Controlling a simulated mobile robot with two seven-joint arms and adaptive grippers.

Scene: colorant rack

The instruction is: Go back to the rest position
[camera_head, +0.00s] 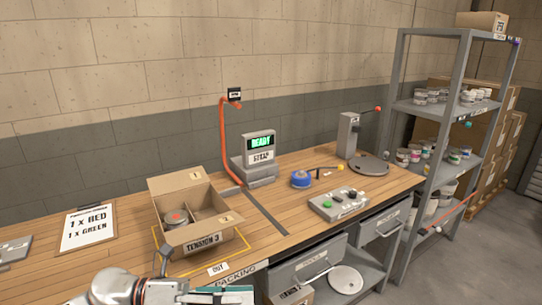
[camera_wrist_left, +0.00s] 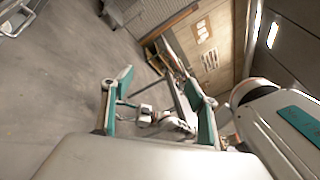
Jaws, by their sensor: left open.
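My left gripper (camera_wrist_left: 160,100) is open in the left wrist view, its two teal-edged fingers wide apart with nothing held between them. In the head view, grey and teal parts of my arm show at the bottom edge, in front of the bench; its fingertips are hard to make out there.
A sign (camera_head: 88,228) reads "1 x RED, 1 x GREEN". A "READY" display unit (camera_head: 260,155), a blue round item (camera_head: 301,179) and a button panel (camera_head: 338,204) stand to the right. A grey rack (camera_head: 436,110) holds several cans. Open floor (camera_wrist_left: 60,85) shows in the wrist view.

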